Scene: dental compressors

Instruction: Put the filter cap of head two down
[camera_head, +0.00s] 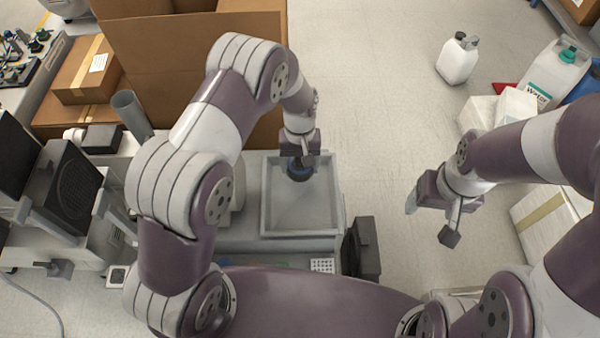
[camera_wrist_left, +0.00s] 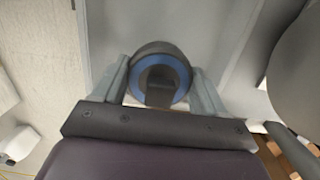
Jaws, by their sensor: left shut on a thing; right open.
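The filter cap (camera_wrist_left: 160,62) is a dark round piece with a blue ring. In the left wrist view it sits between the two fingers of my left gripper (camera_wrist_left: 162,85), which is shut on it. In the head view my left gripper (camera_head: 299,160) points down over the far part of a grey tray (camera_head: 262,200), with the dark cap (camera_head: 299,172) below its fingers. I cannot tell whether the cap touches the tray floor. My right gripper (camera_head: 430,215) is open and empty, out to the right over the floor.
The rest of the tray looks empty. A large cardboard box (camera_head: 190,60) stands behind it. A black panel (camera_head: 362,248) is at the tray's near right. Dark-fronted machines (camera_head: 65,185) are at left. White jugs (camera_head: 457,60) and boxes stand at right.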

